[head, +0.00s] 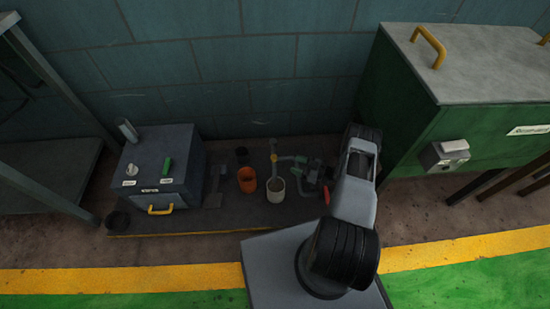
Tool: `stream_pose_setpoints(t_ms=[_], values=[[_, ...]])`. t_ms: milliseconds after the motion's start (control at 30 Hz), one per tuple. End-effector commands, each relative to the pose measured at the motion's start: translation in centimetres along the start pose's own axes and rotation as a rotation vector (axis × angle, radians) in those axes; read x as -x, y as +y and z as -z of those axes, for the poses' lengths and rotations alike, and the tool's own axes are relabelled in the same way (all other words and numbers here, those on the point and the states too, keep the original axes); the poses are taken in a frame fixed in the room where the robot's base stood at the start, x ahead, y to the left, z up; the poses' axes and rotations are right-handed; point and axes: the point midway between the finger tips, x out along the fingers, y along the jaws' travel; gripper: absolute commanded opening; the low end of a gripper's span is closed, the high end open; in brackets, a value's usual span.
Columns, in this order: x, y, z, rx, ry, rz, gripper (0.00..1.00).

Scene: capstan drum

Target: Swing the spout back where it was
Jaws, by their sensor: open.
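The spout (287,158) is a thin blue-grey pipe near the wall, with a yellow collar at its left end by a short upright post (273,147). A pale cup (276,197) stands just below and in front of the collar. My gripper (311,174) appears as a small dark shape at the spout's right end, left of my wrist. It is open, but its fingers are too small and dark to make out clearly. I cannot tell whether it touches the pipe. A red handle (326,195) shows just below it. My arm hides what lies behind it on the right.
An orange cup (247,181) and a dark cup (242,154) stand left of the pale cup. A grey box (160,160) with a green lever stands further left on the low platform (215,219). A large green cabinet (415,120) stands on the right. The wall is close behind.

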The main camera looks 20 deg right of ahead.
Motion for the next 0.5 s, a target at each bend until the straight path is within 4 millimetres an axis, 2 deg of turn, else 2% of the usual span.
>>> stream_pose_setpoints(t_ms=[100, 300, 500], values=[[-2.5, -0.1, -0.2, 0.0, -0.001, 0.005, 0.57], [-6.3, -0.1, -0.2, 0.001, -0.001, 0.005, 0.57], [-8.9, -0.1, -0.1, 0.001, -0.002, 0.004, 0.57]])
